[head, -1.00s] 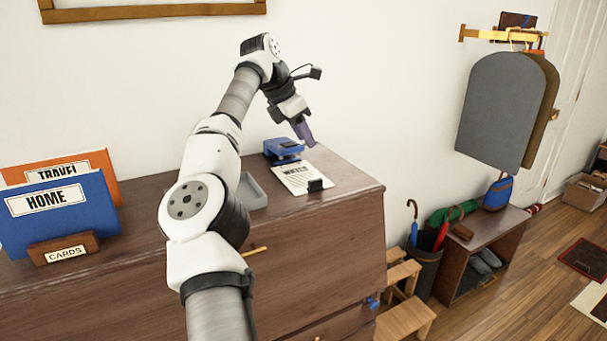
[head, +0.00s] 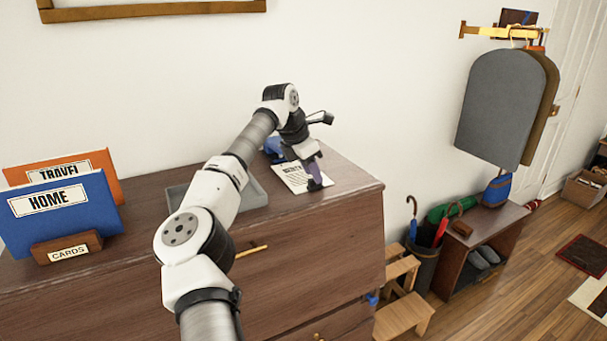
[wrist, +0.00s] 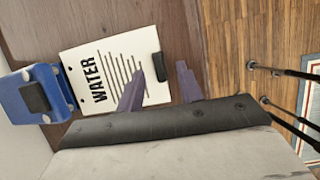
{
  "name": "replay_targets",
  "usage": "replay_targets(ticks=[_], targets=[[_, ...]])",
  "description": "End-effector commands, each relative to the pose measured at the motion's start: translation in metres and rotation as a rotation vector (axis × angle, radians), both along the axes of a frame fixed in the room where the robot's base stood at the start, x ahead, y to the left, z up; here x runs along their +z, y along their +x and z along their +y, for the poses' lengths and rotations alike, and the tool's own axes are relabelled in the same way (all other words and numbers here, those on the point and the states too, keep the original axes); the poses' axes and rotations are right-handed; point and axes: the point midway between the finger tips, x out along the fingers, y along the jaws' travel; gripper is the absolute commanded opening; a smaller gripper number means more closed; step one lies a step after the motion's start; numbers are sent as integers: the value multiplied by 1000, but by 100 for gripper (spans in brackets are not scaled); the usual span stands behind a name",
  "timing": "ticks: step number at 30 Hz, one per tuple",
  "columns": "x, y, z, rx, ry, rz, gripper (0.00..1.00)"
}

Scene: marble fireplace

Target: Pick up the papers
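The papers (head: 289,177) lie flat on the right part of the dresser top, a white sheet with dark print. In the wrist view the papers (wrist: 100,72) read "WATER" and have a black clip (wrist: 160,67) on one edge. My gripper (head: 315,178) is low over the clip end of the papers and hides part of them in the head view.
A blue hole punch (wrist: 38,95) stands beside the papers. A grey tray (head: 256,194) lies left of them, partly behind my arm. Folders marked HOME (head: 60,212) and TRAVEL (head: 108,163) stand at left. The dresser's right edge (head: 362,187) is close to my gripper.

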Motion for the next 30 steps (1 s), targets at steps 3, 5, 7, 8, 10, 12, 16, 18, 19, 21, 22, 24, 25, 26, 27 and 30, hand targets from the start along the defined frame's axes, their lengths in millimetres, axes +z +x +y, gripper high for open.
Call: replay_targets(ticks=[3,5,7,8,10,12,16,18,19,21,22,24,25,26,27,30], targets=[[-12,2,-5,0,-1,2,36],[-16,3,-6,1,-1,0,36],[-18,3,-7,1,0,0,36],[-19,4,-7,1,0,0,36],[-19,4,-7,1,0,-1,36],[-19,4,-7,1,0,-1,36],[-18,4,-7,1,0,-1,21],[-18,4,-7,1,0,-1,12],[-18,4,-7,1,0,-1,8],[-18,4,-7,1,0,-1,0],[-18,4,-6,1,0,-1,0],[-18,4,-6,1,0,-1,0],[-18,4,-6,1,0,-1,0],[-18,4,-6,1,0,-1,0],[-18,4,-6,1,0,-1,0],[-18,4,-7,1,0,-1,0]])
